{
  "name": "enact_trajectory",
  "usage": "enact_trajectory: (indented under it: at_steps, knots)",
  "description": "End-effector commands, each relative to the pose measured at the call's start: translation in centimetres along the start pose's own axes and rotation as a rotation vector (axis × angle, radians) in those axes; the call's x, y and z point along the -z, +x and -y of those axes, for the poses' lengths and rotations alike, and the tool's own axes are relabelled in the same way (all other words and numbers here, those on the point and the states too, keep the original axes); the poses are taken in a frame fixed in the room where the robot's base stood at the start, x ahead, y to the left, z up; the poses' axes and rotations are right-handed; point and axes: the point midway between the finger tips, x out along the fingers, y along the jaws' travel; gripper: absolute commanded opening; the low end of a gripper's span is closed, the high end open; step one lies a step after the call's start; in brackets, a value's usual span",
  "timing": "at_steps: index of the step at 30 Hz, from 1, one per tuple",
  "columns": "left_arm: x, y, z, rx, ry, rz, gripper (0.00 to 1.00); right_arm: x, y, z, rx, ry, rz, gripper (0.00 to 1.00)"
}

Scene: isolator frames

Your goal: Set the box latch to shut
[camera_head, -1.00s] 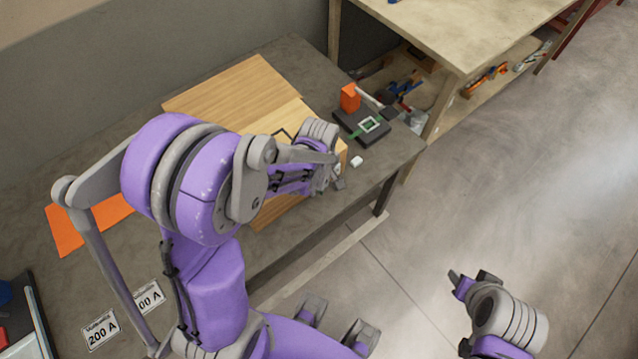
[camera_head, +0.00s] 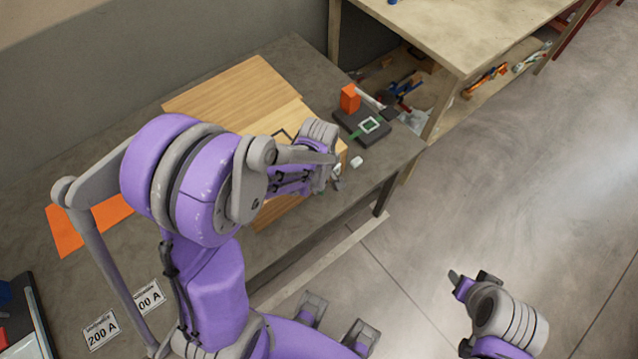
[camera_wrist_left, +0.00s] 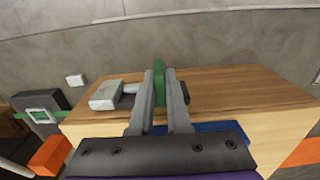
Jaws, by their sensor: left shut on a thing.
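The wooden box (camera_head: 232,88) lies on the grey bench, its front largely hidden by my left arm in the head view. In the left wrist view its wooden face (camera_wrist_left: 240,90) spans the middle. My left gripper (camera_wrist_left: 160,88) is at the box, shut on a narrow green piece (camera_wrist_left: 159,70), apparently the latch handle. A pale grey block on a short rod (camera_wrist_left: 106,95) sits just left of the fingers. In the head view my left gripper (camera_head: 334,174) is at the box's right end. My right gripper (camera_head: 472,280) is open and empty, away from the bench.
An orange block (camera_head: 349,99) and a dark device with a green-and-white square (camera_head: 361,125) stand beyond the box. A small white piece (camera_head: 356,161) lies near the bench edge. An orange sheet (camera_head: 66,233) and label cards (camera_head: 101,329) lie left. Floor is clear on the right.

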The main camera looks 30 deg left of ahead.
Motion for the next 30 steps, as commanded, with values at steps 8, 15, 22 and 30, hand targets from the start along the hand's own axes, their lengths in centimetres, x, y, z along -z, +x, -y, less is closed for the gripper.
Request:
enact_trajectory:
  at_steps: [8, 15, 22, 30]
  knots:
    - [0.0, 0.0, 0.0, 0.000, 0.000, 0.000, 0.00, 0.0, 0.0, 0.0, 0.000, 0.000, 0.000, 0.50]
    - [0.0, 0.0, 0.0, 0.000, 0.000, 0.000, 0.00, 0.0, 0.0, 0.0, 0.000, 0.000, 0.000, 0.50]
    - [0.0, 0.0, 0.0, 0.000, 0.000, 0.000, 0.00, 0.0, 0.0, 0.0, 0.000, 0.000, 0.000, 0.50]
    - [0.0, 0.1, -2.0, 0.000, 0.002, 0.000, 0.00, -0.3, 0.4, 0.0, 0.000, 0.000, 0.003, 0.50]
